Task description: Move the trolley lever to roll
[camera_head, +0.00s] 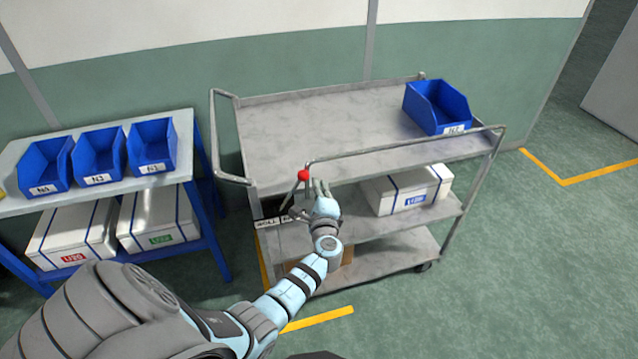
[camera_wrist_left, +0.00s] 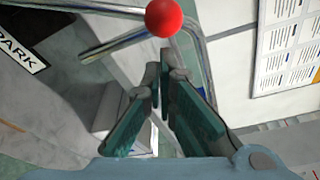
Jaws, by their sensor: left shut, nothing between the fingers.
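The grey trolley (camera_head: 330,125) stands against the wall. Its lever (camera_head: 292,193) is a thin metal rod with a red ball knob (camera_head: 303,175) at the trolley's near left corner. My left gripper (camera_head: 318,185) is just right of the knob, shut and empty. In the left wrist view, the shut fingertips (camera_wrist_left: 165,75) are below the red knob (camera_wrist_left: 164,17), and the lever rod (camera_wrist_left: 122,44) runs off to the left. A label reading PARK (camera_wrist_left: 22,45) is at the left there. I cannot tell whether the gripper touches the lever. My right gripper is not in view.
A blue bin (camera_head: 437,108) and a white box (camera_head: 407,190) are on the trolley. A blue-framed rack (camera_head: 205,225) at left holds several blue bins and white boxes. Yellow lines (camera_head: 320,319) mark the green floor, which is clear at the right.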

